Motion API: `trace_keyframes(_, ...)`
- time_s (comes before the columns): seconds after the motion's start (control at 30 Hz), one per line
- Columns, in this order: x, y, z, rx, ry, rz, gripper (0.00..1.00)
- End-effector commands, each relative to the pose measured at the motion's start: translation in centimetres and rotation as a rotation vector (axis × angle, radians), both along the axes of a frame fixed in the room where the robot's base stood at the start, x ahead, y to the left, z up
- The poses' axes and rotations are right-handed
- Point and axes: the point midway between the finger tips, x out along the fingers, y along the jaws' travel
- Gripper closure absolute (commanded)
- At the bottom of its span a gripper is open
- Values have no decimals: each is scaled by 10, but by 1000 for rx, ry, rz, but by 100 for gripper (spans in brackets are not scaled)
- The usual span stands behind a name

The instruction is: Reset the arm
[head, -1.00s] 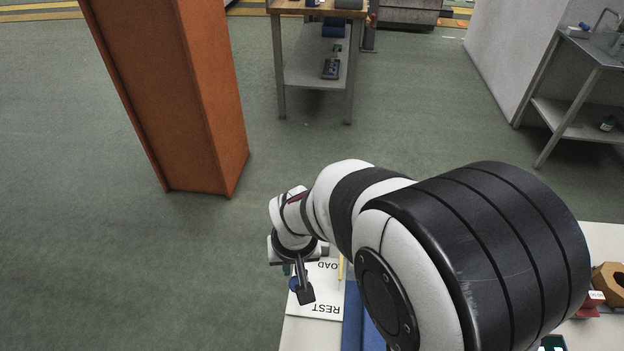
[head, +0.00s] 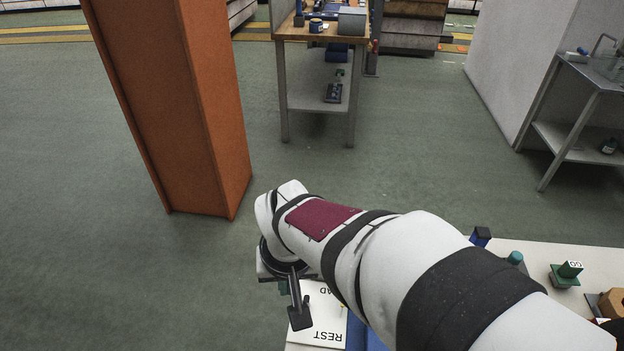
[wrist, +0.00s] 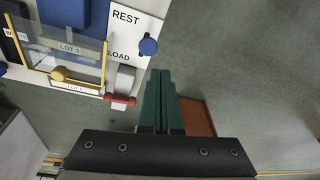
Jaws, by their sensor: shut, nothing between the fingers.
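My gripper shows in the wrist view (wrist: 160,76), with its two green fingers shut together and nothing between them. It points out past the bench edge, over the green floor. In the head view my arm reaches left across the bench corner, and the fingers are mostly hidden by the wrist. The white board marked REST and LOAD (head: 325,318) lies below and beside the wrist. It also shows in the wrist view (wrist: 118,37), with a blue knob (wrist: 148,45) near its edge.
The bench (head: 530,257) holds a green block labelled GO (head: 567,273) and a brown nut-shaped piece (head: 612,303). The wrist view shows a red-handled piece (wrist: 120,99) and a yellow-edged tray (wrist: 104,65). An orange pillar (head: 185,120) stands left, beyond the wrist. Floor between is open.

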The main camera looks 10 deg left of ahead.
Motion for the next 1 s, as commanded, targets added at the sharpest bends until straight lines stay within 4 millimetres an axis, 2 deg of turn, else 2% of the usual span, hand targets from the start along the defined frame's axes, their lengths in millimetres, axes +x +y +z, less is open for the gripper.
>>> trace_keyframes(0.13,-7,-1,8,1,-2,0,100)
trace_keyframes(0.43,-8,-2,9,1,-1,-2,100)
trace_keyframes(0.47,-9,-5,9,1,2,-12,100)
trace_keyframes(0.53,-16,-30,15,3,26,-87,100)
trace_keyframes(0.57,-24,-48,19,6,45,-144,100)
trace_keyframes(0.63,-54,-94,26,20,106,-308,100)
trace_keyframes(0.7,-92,-127,29,46,173,-474,100)
trace_keyframes(0.73,-108,-136,29,60,199,-536,100)
trace_keyframes(0.8,-138,-148,27,91,250,-652,100)
trace_keyframes(0.83,-146,-150,26,101,265,-683,100)
trace_keyframes(0.9,-157,-152,25,115,285,-725,100)
trace_keyframes(1.0,-160,-152,24,116,292,-730,100)
